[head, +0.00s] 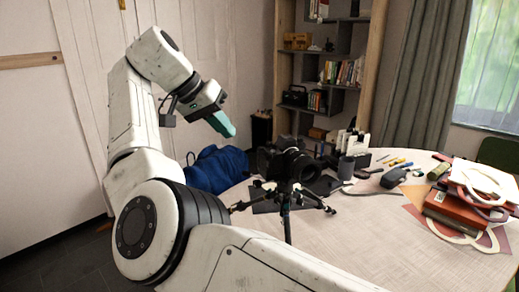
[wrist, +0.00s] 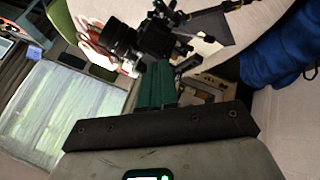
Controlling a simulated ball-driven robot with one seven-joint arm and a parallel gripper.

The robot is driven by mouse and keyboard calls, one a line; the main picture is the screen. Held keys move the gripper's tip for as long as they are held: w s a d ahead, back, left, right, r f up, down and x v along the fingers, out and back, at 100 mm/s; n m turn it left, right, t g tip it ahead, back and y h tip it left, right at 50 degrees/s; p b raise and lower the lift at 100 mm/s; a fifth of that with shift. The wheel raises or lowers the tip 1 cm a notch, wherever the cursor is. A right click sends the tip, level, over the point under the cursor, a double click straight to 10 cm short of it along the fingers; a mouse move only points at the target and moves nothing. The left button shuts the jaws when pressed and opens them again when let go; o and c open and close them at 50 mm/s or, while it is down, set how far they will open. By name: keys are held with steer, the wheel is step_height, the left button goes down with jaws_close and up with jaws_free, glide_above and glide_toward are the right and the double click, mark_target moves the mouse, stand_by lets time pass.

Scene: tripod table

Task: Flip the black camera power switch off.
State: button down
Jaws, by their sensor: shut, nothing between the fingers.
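The black camera (head: 285,160) stands on a small black tripod (head: 287,200) on the table, its lens facing right in the head view. In the wrist view the camera (wrist: 150,38) is at the top, beyond my fingertips. Its power switch is too small to make out. My gripper (head: 230,131), with teal fingers, is shut and empty. It is in the air to the left of the camera and higher, pointing down and right, apart from it. The shut fingers also show in the wrist view (wrist: 158,72).
A blue bag (head: 217,170) lies left of the camera. The round table (head: 345,230) is clear at the front. A dark mug (head: 346,168), pens, a dark pouch (head: 393,178) and stacked red books (head: 455,211) lie to the right. A bookshelf (head: 340,57) stands behind.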

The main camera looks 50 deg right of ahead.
mark_target(267, 157)
steer(key=s+d+f, duration=0.1)
steer(key=d+f, duration=0.1)
steer(key=s+d+f, duration=0.1)
steer(key=f, duration=0.1)
steer(key=s+d+f, duration=0.1)
steer(key=d+f, duration=0.1)
steer(key=shift+s+d, duration=0.3)
steer(key=shift+s, duration=0.05)
steer(key=shift+s+d, duration=0.35)
steer(key=shift+s, duration=0.2)
